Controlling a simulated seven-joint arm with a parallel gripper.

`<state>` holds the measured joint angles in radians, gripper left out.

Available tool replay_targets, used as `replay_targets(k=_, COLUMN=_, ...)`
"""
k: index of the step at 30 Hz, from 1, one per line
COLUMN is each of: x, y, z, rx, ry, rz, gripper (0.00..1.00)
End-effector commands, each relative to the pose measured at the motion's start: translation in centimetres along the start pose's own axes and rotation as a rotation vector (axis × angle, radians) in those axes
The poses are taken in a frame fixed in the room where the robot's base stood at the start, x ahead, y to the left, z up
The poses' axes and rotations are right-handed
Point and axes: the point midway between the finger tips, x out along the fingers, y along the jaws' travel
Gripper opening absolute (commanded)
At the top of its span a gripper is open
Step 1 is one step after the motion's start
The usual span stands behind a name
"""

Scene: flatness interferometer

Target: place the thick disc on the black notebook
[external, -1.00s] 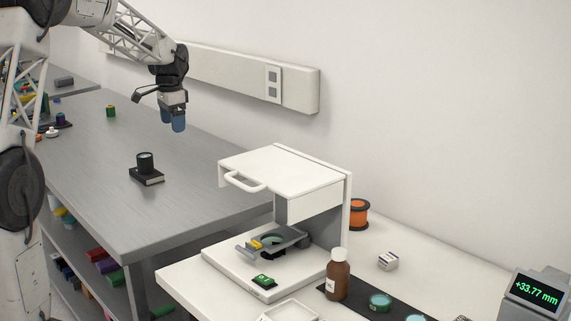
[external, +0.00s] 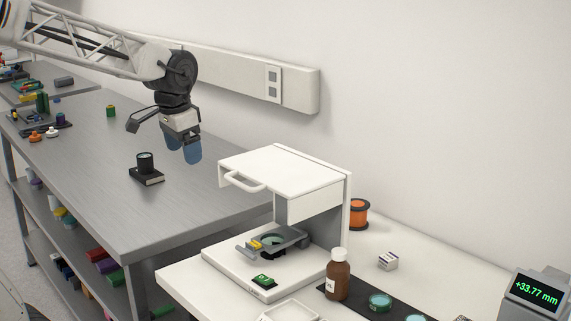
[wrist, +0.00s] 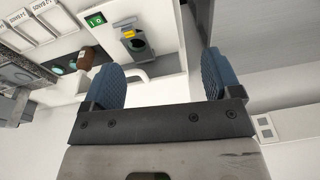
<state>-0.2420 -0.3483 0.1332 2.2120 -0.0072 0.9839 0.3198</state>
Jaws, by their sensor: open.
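My gripper (external: 183,150) is open and empty, with blue finger pads, in the air near the grey bench's right edge; its fingers also show in the wrist view (wrist: 160,77). A black notebook (external: 147,178) lies on the grey bench, with a dark cylinder (external: 145,163) with a bluish top standing on it. Two teal-topped discs lie on a black mat at lower right: one disc (external: 380,302) shows whole, the other disc (external: 415,318) is cut by the frame's edge. Another round greenish piece (external: 271,240) sits in the instrument's stage. I cannot tell which one is the thick disc.
The white instrument (external: 285,170), with a raised handled cover, stands between my gripper and the mat. An orange spool (external: 357,214) and a small box (external: 388,261) are behind. The bench (external: 105,195) has free room around the notebook.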

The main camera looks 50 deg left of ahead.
Motion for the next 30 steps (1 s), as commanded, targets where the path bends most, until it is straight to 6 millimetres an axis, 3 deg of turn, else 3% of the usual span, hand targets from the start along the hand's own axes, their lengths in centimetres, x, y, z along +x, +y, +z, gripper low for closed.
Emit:
replay_targets(k=3, x=-0.1, y=3.2, z=2.9, rx=-0.006, ry=0.016, rz=0.004, gripper=0.84)
replay_targets(k=9, x=0.3, y=7.6, z=7.8, rx=-0.023, ry=0.041, rz=0.014, gripper=0.84)
replay_targets(k=18, x=1.7, y=12.0, z=14.4, rx=-0.047, ry=0.069, rz=0.032, gripper=0.84)
replay_targets(k=24, x=2.3, y=13.0, z=16.3, rx=-0.057, ry=0.076, rz=0.039, gripper=0.84)
replay_targets(k=30, x=2.4, y=13.1, z=16.5, rx=-0.059, ry=0.076, rz=0.039, gripper=0.84)
